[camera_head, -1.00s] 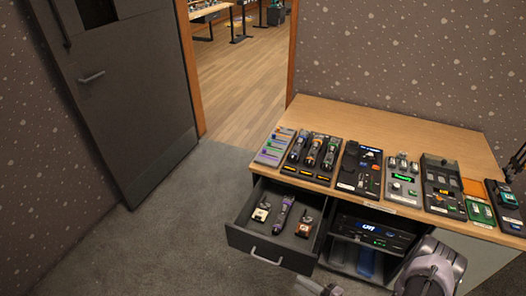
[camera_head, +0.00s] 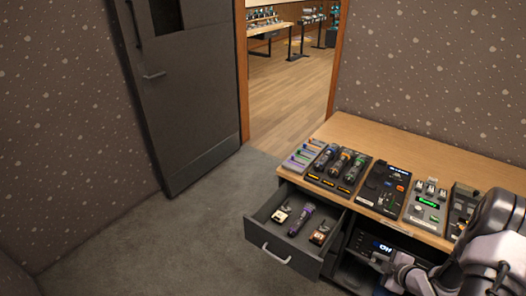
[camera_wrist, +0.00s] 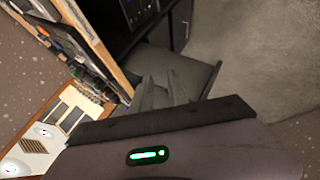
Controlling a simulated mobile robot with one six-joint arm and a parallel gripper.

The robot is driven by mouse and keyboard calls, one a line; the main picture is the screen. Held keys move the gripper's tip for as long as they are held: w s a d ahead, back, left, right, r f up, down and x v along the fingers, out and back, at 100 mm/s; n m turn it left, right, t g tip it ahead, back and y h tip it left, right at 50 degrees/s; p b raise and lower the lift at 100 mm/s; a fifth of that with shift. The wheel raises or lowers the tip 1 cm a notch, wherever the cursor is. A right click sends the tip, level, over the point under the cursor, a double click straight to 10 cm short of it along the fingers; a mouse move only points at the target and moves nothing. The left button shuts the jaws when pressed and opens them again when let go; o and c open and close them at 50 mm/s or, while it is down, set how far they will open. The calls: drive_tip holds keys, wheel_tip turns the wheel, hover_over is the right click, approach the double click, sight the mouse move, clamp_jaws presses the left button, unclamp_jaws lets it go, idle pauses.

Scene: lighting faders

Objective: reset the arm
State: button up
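My grey arm (camera_head: 480,250) reaches in from the lower right in the head view, in front of the desk. My gripper (camera_head: 376,262) is small there, near the desk's open lower bay. In the wrist view my gripper (camera_wrist: 162,80) shows two grey fingers with a narrow gap between the tips and nothing held. It appears to be apart from the desk and drawer.
The wooden desk (camera_head: 370,132) carries a fader panel (camera_head: 303,157), a panel of three torch-like devices (camera_head: 338,170) and control boxes (camera_head: 383,187). Its drawer (camera_head: 279,248) is pulled out, holding a purple-banded torch (camera_head: 301,220) and two small items. Carpet (camera_head: 190,245) on the left is clear.

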wheel_tip(320, 180, up, 23)
drive_tip(key=w+a+m+g+h, duration=0.1)
drive_tip(key=a+m+h, duration=0.2)
drive_tip(key=m+h, duration=0.35)
drive_tip(key=s+a+r+m+g+y, duration=0.1)
drive_tip(key=s+a+r+m+y, duration=0.2)
drive_tip(key=s+a, duration=0.9)
drive_tip(key=s+a+r+m+g+y, duration=0.1)
drive_tip(key=s+a+r+m+y, duration=0.2)
drive_tip(key=s+a+r+m, duration=0.5)
drive_tip(key=s+a+r, duration=0.2)
drive_tip(key=s+a, duration=0.2)
drive_tip(key=shift+s+a+r+m+y, duration=0.2)
drive_tip(key=shift+a+m+y, duration=0.05)
drive_tip(key=shift+m+y, duration=0.1)
